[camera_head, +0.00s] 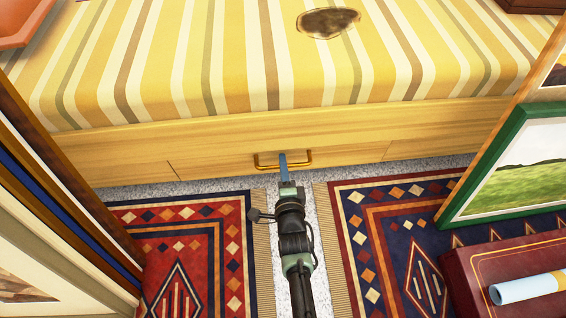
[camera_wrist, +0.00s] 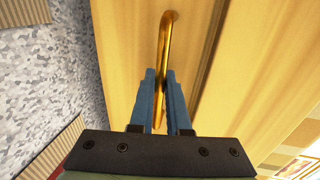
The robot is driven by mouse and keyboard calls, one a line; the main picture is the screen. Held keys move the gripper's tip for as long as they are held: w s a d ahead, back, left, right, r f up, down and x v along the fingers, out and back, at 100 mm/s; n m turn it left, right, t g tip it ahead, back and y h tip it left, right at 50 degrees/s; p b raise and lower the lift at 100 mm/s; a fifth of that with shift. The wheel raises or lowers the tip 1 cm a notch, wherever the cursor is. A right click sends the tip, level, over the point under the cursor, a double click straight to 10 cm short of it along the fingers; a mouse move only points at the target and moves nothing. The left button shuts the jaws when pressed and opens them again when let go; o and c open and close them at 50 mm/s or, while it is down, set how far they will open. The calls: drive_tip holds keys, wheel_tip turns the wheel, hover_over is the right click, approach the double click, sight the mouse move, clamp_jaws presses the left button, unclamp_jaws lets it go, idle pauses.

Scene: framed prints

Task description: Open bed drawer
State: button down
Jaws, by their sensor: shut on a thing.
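The bed (camera_head: 230,60) has a yellow striped mattress over a light wooden base. A wooden drawer front (camera_head: 350,146) is set low in the base, with a seam at its left, and looks about flush with the base. A brass bar handle (camera_head: 300,163) is fixed on the drawer front; it also shows in the wrist view (camera_wrist: 165,45). My gripper (camera_head: 283,158) reaches the handle's middle. In the wrist view my gripper's blue fingers (camera_wrist: 161,85) are on either side of the handle, shut on it. Part of the handle is hidden between the fingers.
Framed prints lean at the left (camera_head: 60,190), and a green-framed landscape (camera_head: 520,170) stands at the right. Two patterned rugs (camera_head: 190,240) (camera_head: 385,230) lie before the bed with a grey carpet strip between. A dark red box (camera_head: 480,275) bears a pale roll (camera_head: 530,287).

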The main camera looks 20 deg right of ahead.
drive_tip(key=f+p+v, duration=0.2)
drive_tip(key=p+v, duration=0.2)
drive_tip(key=v, duration=0.7)
drive_tip(key=s+f+p+v, duration=0.1)
drive_tip(key=p+v, duration=0.3)
drive_tip(key=v, duration=0.8)
drive_tip(key=f+p+v, duration=0.4)
drive_tip(key=v, duration=0.7)
drive_tip(key=shift+s+a, duration=0.35)
drive_tip(key=shift+s, duration=0.15)
drive_tip(key=c, duration=0.9)
unclamp_jaws()
drive_tip(key=p+v, duration=0.1)
drive_tip(key=v, duration=1.2)
drive_tip(key=shift+w+f, duration=0.1)
drive_tip(key=shift+f, duration=0.05)
